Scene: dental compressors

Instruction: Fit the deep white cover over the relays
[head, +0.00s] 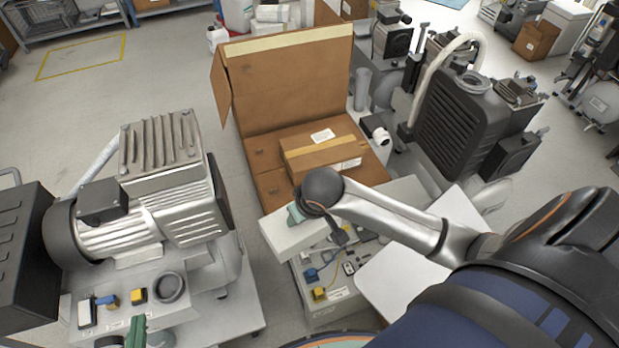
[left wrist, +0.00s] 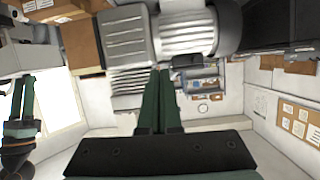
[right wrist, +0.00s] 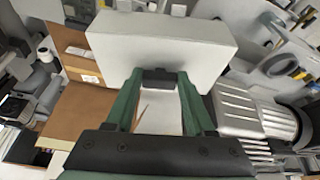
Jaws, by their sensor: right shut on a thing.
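The deep white cover (head: 287,238) is a pale box-like shell. My right gripper (head: 297,214) is shut on it, above the far end of an open electrical panel. In the right wrist view the cover (right wrist: 165,45) spans the space beyond the fingers (right wrist: 160,85). Small blue and yellow parts (head: 318,293), which may be the relays, show uncovered in front of the cover. I cannot tell what lies beneath it or whether it touches the panel. My left gripper (left wrist: 160,80) has its green fingers together, empty; its tip shows low at the left in the head view (head: 136,330).
A large compressor (head: 150,210) stands at left, with similar small blue and yellow parts (head: 106,301) before it. An open cardboard box (head: 290,85) with a smaller closed carton (head: 322,150) is behind the cover. A black ribbed unit (head: 458,120) stands at right. Floor is clear at upper left.

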